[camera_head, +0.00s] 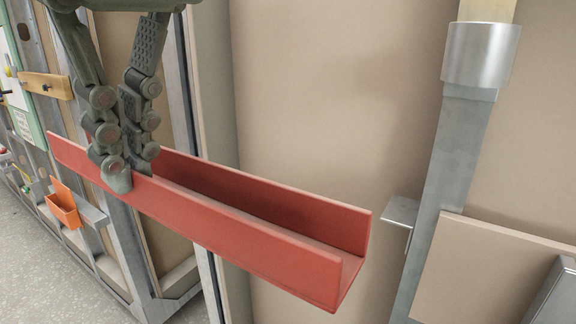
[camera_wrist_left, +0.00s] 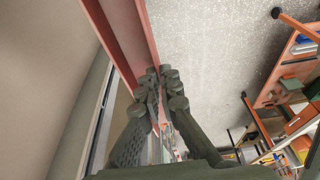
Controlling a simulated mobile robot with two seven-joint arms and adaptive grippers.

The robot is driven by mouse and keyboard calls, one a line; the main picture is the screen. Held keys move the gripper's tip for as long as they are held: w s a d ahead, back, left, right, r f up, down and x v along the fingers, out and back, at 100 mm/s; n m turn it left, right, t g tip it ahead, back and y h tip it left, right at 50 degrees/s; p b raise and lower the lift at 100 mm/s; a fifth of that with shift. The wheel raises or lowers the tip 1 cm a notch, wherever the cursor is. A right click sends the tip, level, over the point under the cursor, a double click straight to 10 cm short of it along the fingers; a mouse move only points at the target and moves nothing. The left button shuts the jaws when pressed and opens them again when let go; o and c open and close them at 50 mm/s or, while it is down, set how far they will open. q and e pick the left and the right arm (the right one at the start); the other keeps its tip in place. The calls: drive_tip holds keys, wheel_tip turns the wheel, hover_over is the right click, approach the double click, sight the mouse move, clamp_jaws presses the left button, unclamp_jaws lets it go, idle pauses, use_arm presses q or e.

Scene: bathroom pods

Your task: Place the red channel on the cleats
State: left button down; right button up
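The red channel (camera_head: 230,222) is a long U-shaped piece with its open side up. It slants across the head view from the left to the lower middle. My left gripper (camera_head: 130,168) is shut on the channel's near wall, left of its middle, one finger outside and one inside. In the left wrist view the gripper (camera_wrist_left: 165,95) closes on the channel (camera_wrist_left: 128,35). A small grey metal ledge, seemingly a cleat (camera_head: 400,211), juts from the post just right of the channel's end. Another grey ledge (camera_head: 91,213) shows below the channel's left part. My right gripper is not seen.
A beige wall panel (camera_head: 310,100) stands behind the channel. A metal post (camera_head: 445,170) and a beige board (camera_head: 490,270) stand at the right. An orange bin (camera_head: 63,205) and a wooden block (camera_head: 46,86) are at the left. Grey floor (camera_head: 35,270) is open at the lower left.

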use_arm(q)
drive_tip(key=w+d+p, duration=0.2)
drive_tip(key=w+d, duration=0.8)
drive_tip(key=w, duration=0.5)
wheel_tip(320, 180, down, 7)
drive_tip(key=w, duration=0.1)
drive_tip(key=shift+d+b, duration=0.3)
drive_tip(key=shift+d, duration=0.15)
drive_tip(key=c, duration=1.7)
unclamp_jaws()
drive_tip(key=shift+f, duration=0.1)
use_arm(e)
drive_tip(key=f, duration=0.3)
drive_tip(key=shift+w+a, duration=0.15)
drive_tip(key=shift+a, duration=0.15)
use_arm(q)
drive_tip(key=shift+p+v, duration=0.9)
drive_tip(key=shift+v, duration=5.2)
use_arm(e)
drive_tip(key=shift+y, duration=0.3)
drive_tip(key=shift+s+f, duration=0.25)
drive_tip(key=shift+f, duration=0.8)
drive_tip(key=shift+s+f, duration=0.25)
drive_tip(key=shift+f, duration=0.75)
